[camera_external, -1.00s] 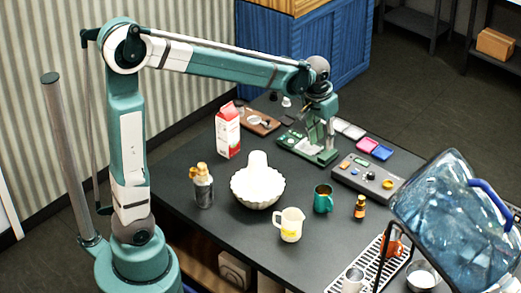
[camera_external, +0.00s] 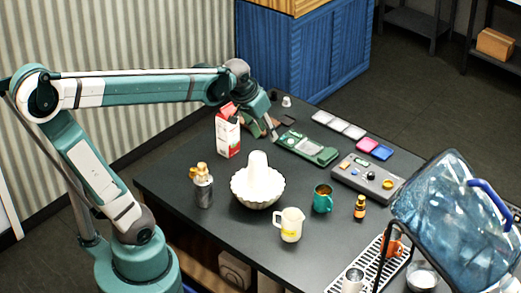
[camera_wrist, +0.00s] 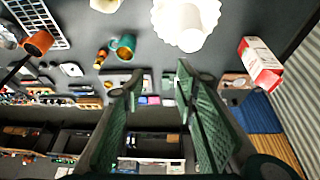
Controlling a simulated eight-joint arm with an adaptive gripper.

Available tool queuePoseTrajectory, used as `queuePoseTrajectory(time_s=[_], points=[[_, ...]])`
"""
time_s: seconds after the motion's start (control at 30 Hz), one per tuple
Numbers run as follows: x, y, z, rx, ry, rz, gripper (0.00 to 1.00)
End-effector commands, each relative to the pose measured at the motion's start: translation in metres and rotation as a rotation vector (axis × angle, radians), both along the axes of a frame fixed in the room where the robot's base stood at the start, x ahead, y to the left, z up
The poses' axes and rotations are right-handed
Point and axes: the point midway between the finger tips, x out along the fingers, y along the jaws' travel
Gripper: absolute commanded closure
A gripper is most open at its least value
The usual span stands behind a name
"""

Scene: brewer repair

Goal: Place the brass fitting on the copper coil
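I cannot surely pick out the brass fitting or the copper coil at this size. A small yellow, brass-like ring (camera_external: 387,184) shows on the grey control box (camera_external: 360,181). The green board (camera_external: 308,148) lies uncovered at the back of the table, its small details unclear. My gripper (camera_external: 271,133) is left of the green board, low over the brown board (camera_external: 254,127), which it partly hides. In the wrist view my gripper (camera_wrist: 158,82) has its two green fingers apart, with no held object visible between them. The brown board also shows there (camera_wrist: 236,81), right of the fingers.
A red-and-white carton (camera_external: 228,134) stands close left of my gripper. A white fluted bowl (camera_external: 257,188), teal mug (camera_external: 323,198), pitcher (camera_external: 291,225) and small bottle (camera_external: 360,207) stand nearer. White, pink (camera_external: 367,145) and blue pads lie right.

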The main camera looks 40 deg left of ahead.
Motion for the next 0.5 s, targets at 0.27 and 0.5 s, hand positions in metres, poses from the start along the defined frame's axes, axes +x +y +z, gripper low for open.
queuePoseTrajectory(time_s=[0.27, 0.5], points=[[-0.042, 0.029, -0.005, -0.001, -0.066, 0.020, 0.70], [-0.075, 0.050, -0.014, 0.002, -0.122, 0.037, 0.70]])
